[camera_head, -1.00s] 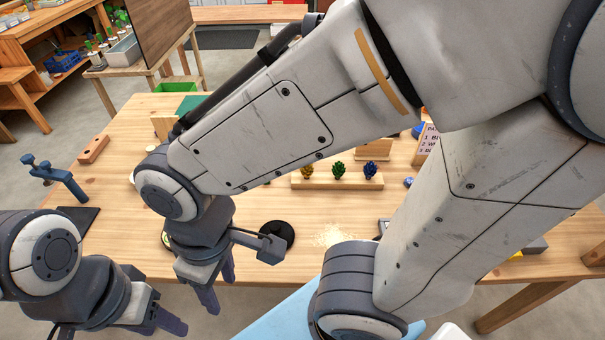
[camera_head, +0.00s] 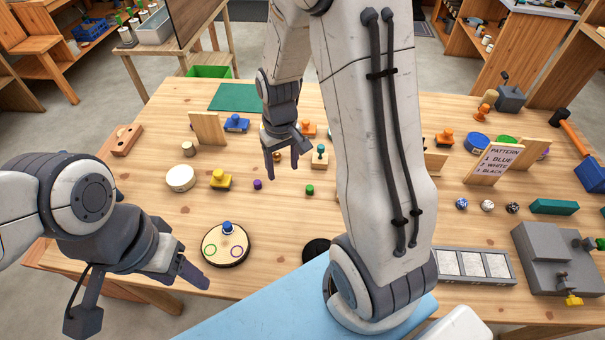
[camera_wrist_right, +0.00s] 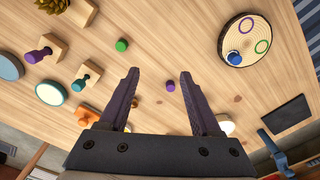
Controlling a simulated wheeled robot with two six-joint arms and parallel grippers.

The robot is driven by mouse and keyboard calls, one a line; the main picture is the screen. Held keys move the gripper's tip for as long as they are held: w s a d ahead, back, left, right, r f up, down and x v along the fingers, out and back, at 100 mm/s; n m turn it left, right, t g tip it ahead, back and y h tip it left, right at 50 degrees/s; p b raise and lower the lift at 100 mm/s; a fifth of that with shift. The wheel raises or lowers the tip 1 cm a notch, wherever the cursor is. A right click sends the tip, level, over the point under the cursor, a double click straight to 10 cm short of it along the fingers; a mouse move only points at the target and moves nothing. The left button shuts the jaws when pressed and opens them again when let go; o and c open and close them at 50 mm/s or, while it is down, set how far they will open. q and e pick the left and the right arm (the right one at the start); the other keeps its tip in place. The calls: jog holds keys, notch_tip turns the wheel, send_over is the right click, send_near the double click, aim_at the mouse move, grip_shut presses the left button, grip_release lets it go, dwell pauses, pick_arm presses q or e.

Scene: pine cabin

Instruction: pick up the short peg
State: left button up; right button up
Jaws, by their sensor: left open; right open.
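A small purple peg (camera_head: 257,184) and a small green peg (camera_head: 309,189) stand apart on the table; which is the short peg I cannot tell. A blue peg (camera_head: 228,227) sits on a round wooden board (camera_head: 241,250) with coloured rings. My right gripper (camera_head: 282,172) is open and empty, pointing down above the table between the purple and green pegs. In the right wrist view the purple peg (camera_wrist_right: 170,86) appears between the open fingers (camera_wrist_right: 159,74), apart from them; the green peg (camera_wrist_right: 121,45) is beyond the left finger. My left gripper (camera_head: 143,308) is open at the table's front left.
Yellow (camera_head: 220,180), blue (camera_head: 236,124) and orange (camera_head: 445,137) knobbed pieces stand around. A pattern sign (camera_head: 490,163) and a grey machine (camera_head: 555,258) are at right. My right arm hides part of the table's middle.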

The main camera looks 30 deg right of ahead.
jog(key=m, duration=0.2)
send_near(310, 187)
notch_tip(310, 187, down, 3)
jog(key=shift+s+d+f+p, duration=0.1)
jog(key=shift+f+p, duration=0.05)
jog(key=shift+p, duration=0.45)
jog(key=shift+f+p, duration=0.35)
jog(key=shift+f, duration=0.55)
jog(key=f, duration=0.2)
jog(key=f+p, duration=0.1)
jog(key=f, duration=0.1)
jog(key=shift+a, duration=0.25)
grip_shut()
